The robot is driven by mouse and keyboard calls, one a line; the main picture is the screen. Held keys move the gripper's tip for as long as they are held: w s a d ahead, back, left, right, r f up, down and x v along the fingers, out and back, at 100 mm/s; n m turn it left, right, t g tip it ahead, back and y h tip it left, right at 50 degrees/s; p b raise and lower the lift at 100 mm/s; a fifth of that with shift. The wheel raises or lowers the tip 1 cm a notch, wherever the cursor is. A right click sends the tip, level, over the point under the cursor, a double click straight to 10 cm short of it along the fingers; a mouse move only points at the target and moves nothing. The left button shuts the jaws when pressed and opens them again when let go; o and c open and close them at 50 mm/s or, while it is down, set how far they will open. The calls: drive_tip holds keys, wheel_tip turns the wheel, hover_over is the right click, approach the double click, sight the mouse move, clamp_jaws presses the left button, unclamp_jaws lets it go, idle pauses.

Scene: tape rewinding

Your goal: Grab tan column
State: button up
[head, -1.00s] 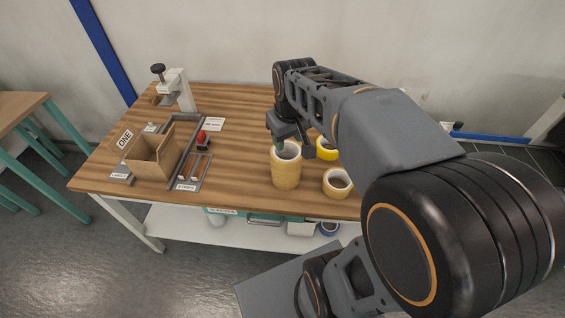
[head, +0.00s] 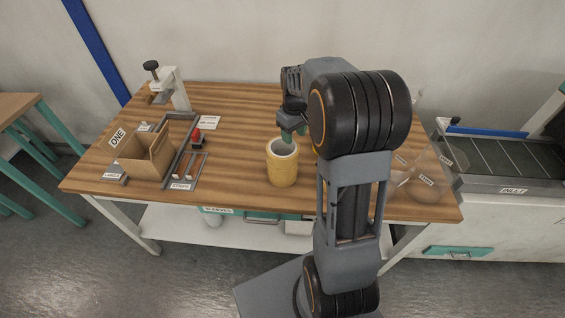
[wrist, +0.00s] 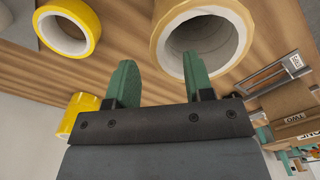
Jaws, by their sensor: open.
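The tan column (head: 283,172), a stack of tan tape rolls, stands upright near the front middle of the table. Its open end, with a pale core, faces up. It also shows large at the top of the wrist view (wrist: 161,42). My gripper (head: 289,134) is just above and behind the column's top in the head view. In the wrist view my gripper (wrist: 160,78) is open, with green fingers and nothing between them. The right finger overlaps the column's rim; I cannot tell whether it touches. The left finger is clear of the column.
Two yellow rolls (wrist: 67,28) (wrist: 78,115) lie near the left finger in the wrist view; my arm hides them in the head view. A cardboard box (head: 146,155), a tray with a red knob (head: 196,135) and a clamp stand (head: 172,88) are to the left. Clear bags (head: 428,178) lie right.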

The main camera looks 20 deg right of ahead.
sight(293, 146)
drive_tip(key=shift+w+f, duration=0.15)
drive_tip(key=shift+f, duration=2.9)
clamp_jaws()
